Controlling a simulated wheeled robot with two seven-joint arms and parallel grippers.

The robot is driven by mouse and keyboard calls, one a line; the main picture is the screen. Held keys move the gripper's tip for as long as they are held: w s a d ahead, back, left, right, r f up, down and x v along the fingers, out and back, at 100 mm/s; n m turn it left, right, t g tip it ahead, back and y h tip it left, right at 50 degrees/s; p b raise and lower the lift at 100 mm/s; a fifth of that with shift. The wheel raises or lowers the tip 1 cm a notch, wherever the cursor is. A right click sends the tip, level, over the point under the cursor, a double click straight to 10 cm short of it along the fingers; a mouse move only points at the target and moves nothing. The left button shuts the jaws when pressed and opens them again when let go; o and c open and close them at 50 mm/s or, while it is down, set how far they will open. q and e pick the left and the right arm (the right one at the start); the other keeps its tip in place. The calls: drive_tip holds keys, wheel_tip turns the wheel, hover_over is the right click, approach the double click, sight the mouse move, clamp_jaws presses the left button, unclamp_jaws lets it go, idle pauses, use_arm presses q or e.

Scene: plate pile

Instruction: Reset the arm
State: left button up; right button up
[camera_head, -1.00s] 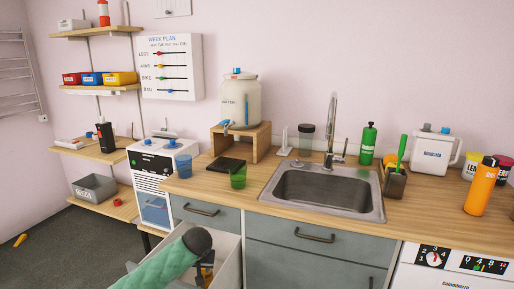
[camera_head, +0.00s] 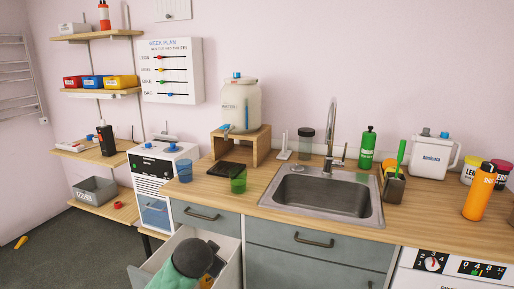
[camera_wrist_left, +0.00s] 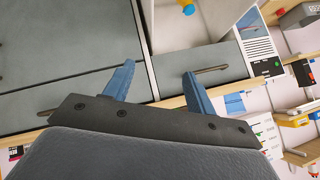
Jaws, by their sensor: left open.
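My left arm (camera_head: 160,275), in a green sleeve with a dark rounded end, comes in at the bottom of the head view, in front of an open drawer (camera_head: 230,248). In the left wrist view my left gripper (camera_wrist_left: 158,69) has its two blue fingers wide apart with nothing between them. Behind the fingers are grey cabinet fronts (camera_wrist_left: 65,40) and the pale inside of the drawer, with a small yellow and blue thing (camera_wrist_left: 187,6) in it. The arm hides part of the drawer in the head view. My right gripper is not in view.
Shelves (camera_head: 100,155) stand at the left.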

use_arm(q)
drive_tip(key=s+f+n+g+p, duration=0.1)
drive_tip(key=s+f, duration=0.5)
drive_tip(key=s, duration=0.7)
drive_tip(key=s+f+n+g+h+p, duration=0.1)
drive_tip(key=s+f, duration=0.5)
drive_tip(key=s, duration=0.7)
drive_tip(key=s+f+n+g+p, duration=0.2)
drive_tip(key=s+f+g+p, duration=0.2)
drive_tip(key=s, duration=0.9)
wheel_tip(320, 180, down, 3)
drive_tip(key=shift+a+r+n+g+p, duration=0.2)
drive_tip(key=shift+a+n+g+p, duration=0.1)
drive_tip(key=shift+n+g, duration=0.15)
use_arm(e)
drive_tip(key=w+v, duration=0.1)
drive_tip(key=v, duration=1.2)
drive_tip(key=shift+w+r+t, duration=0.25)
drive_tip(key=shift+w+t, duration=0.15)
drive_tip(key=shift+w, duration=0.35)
